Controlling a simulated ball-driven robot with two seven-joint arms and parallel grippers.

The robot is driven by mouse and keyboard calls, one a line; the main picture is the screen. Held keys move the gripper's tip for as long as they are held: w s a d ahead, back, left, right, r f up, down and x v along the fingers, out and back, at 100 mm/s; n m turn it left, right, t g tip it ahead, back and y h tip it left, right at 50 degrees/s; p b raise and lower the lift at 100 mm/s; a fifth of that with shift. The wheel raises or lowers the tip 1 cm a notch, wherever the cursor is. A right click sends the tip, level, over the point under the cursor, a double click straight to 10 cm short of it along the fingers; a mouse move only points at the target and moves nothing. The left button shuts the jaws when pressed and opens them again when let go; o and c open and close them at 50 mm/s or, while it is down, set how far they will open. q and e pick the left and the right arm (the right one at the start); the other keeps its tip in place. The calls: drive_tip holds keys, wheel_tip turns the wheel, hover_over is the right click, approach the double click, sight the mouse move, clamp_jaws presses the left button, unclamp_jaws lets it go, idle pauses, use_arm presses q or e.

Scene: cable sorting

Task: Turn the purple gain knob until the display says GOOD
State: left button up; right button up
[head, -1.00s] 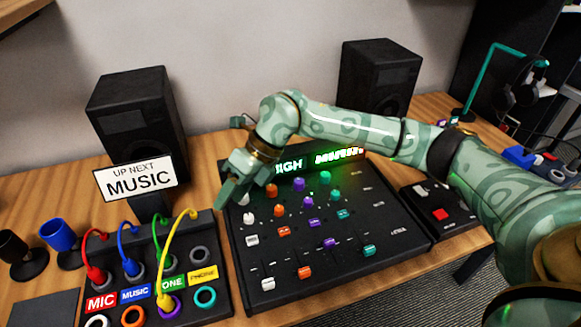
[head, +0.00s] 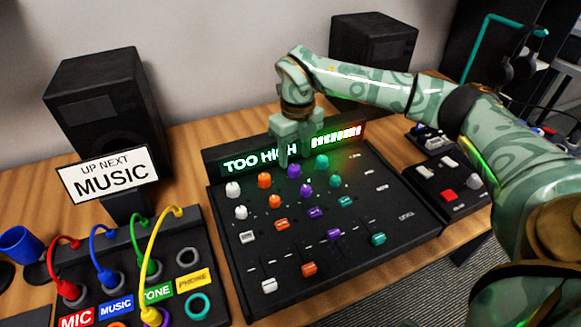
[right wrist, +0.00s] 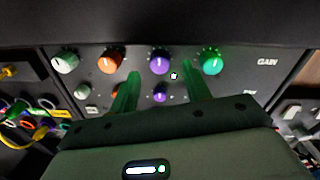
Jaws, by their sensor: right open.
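The purple gain knob (head: 294,171) is in the top row of the black mixer (head: 375,215), between an orange and a teal knob. It also shows in the right wrist view (right wrist: 160,62), in the row labelled GAIN. The display (head: 260,159) at the mixer's back edge reads "TOO HIGH", with a lit bar meter at its right. My right gripper (head: 295,160) points down over the top knob row. In the right wrist view its two fingers (right wrist: 160,78) are apart, one on each side of the purple knob column. I cannot tell whether they touch the knob. My left gripper is out of view.
Orange (head: 264,181) and teal (head: 322,162) knobs flank the purple one closely, with another purple knob (head: 306,189) below. A patch box (head: 190,255) with coloured cables stands at left, under a "MUSIC" sign (head: 110,178). Speakers (head: 105,110) stand behind.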

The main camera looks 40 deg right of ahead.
sight(294, 167)
wheel_tip(294, 167, down, 3)
drive_tip(key=shift+r+b, duration=0.1)
drive_tip(key=shift+b, duration=0.3)
drive_tip(key=shift+a+f, duration=0.1)
drive_tip(key=shift+f, duration=0.2)
